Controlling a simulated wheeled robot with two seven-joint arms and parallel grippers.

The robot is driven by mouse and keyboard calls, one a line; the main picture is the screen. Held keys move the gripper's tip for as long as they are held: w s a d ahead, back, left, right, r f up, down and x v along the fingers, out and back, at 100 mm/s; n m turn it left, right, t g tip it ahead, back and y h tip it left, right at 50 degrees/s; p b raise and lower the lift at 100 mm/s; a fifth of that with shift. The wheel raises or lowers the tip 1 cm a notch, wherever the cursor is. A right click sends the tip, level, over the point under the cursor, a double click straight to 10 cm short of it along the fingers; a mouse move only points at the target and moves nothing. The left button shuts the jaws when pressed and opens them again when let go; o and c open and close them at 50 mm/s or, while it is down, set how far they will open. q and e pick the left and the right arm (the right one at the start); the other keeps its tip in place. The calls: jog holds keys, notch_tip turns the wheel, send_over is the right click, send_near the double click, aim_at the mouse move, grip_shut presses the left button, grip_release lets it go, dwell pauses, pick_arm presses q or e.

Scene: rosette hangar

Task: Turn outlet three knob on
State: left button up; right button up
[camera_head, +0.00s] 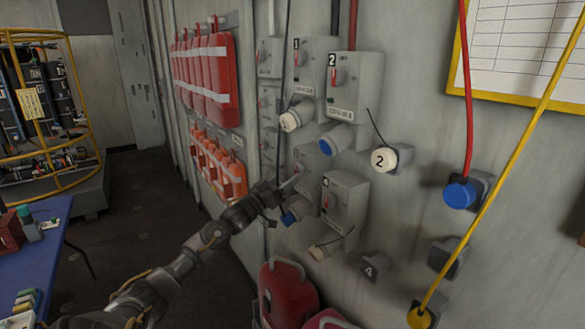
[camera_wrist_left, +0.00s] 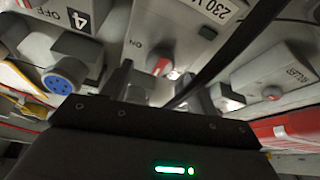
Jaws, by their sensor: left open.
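The grey outlet three box (camera_head: 309,161) is on the wall, below box 1 and left of box 4 (camera_head: 343,203). My left gripper (camera_head: 284,189) is at its front and hides its knob in the head view. In the left wrist view a red knob (camera_wrist_left: 158,66) shows beyond and between my open fingers (camera_wrist_left: 163,88), beside an "ON" label. I cannot tell whether a finger touches it. My right gripper is not in view.
Outlet boxes 1 (camera_head: 312,75) and 2 (camera_head: 354,87) are above, with plugs and cables hanging close by. A blue plug (camera_head: 296,212) is under my gripper. Red containers (camera_head: 288,291) stand below. A blue table (camera_head: 42,258) is at the left, with dark floor between.

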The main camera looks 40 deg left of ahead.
aim_at(299, 169)
pick_arm(q)
jog(key=shift+p+x, duration=0.45)
jog(key=shift+x, duration=0.95)
jog(key=shift+c, duration=0.2)
jog(key=c, duration=0.9)
